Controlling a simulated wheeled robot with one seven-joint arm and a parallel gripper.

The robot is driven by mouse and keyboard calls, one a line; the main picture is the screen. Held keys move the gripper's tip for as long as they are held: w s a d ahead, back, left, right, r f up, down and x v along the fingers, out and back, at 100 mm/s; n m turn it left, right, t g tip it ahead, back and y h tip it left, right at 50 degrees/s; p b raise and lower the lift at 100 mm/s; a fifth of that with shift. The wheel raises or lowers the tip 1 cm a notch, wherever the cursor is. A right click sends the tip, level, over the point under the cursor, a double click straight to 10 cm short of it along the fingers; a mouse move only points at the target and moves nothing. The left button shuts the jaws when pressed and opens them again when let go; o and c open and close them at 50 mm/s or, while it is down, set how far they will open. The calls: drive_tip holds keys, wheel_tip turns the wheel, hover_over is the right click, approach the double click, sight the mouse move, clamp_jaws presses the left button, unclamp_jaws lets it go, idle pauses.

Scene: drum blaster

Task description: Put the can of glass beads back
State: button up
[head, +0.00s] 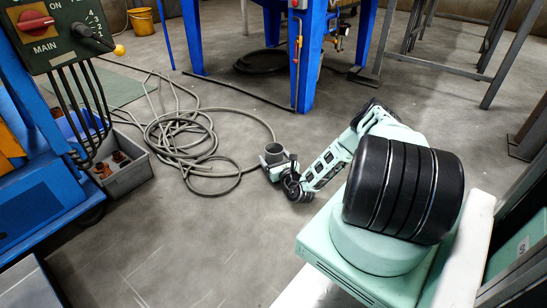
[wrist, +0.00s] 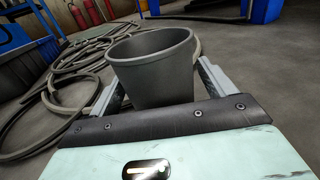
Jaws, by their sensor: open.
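A grey, bucket-shaped can (head: 273,152) stands upright at floor level near the middle of the head view, beside the coiled hose. In the wrist view the can (wrist: 152,72) is large, its wide rim upward and its lower part hidden behind my gripper's front edge. No beads show inside it. My gripper (head: 279,167) is low over the floor, right at the can. In the wrist view its fingers (wrist: 162,82) are spread, one on each side of the can. I cannot tell whether either finger touches it.
A grey hose (head: 190,140) lies coiled on the floor just left of the can. A grey crate (head: 126,176) with brown pieces stands further left, by a blue machine. Blue legs (head: 308,60) stand behind. The floor in front is clear.

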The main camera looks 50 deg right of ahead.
drive_tip(key=p+v, duration=0.7)
drive_tip(key=v, duration=0.3)
drive_tip(key=shift+a+r, duration=0.1)
drive_tip(key=shift+r, duration=0.05)
drive_tip(key=shift+s+a, duration=0.25)
drive_tip(key=shift+s, duration=0.4)
drive_tip(key=w+a+r+n+g+y, duration=0.1)
drive_tip(key=w+a+r+n+y, duration=0.5)
drive_tip(key=a+r+n+y, duration=0.3)
drive_tip(key=w+a+r+n+g+y, duration=0.1)
drive_tip(key=w+a+r+n+y, duration=0.55)
drive_tip(key=a+r+y, duration=0.4)
drive_tip(key=s+a+r+n+g+y, duration=0.35)
drive_tip(key=a+r+n+g, duration=0.4)
drive_tip(key=a, duration=0.25)
drive_tip(key=s+a+r+n+g+h, duration=0.4)
drive_tip(key=s+a+r+n+g, duration=0.3)
drive_tip(key=s+a+n+g, duration=0.6)
drive_tip(key=s+a+r+n+t+h, duration=0.1)
drive_tip(key=s+r+n+t+h, duration=0.2)
drive_tip(key=s, duration=0.5)
drive_tip(key=s+a+r+n+t+h, duration=0.1)
drive_tip(key=s+r+n+t+h, duration=0.2)
drive_tip(key=s+r+n+h, duration=0.3)
drive_tip(key=s+n+h, duration=0.1)
drive_tip(key=n+h, duration=0.1)
drive_tip(key=n, duration=0.1)
drive_tip(key=shift+s+h, duration=0.3)
drive_tip(key=shift+s, duration=0.05)
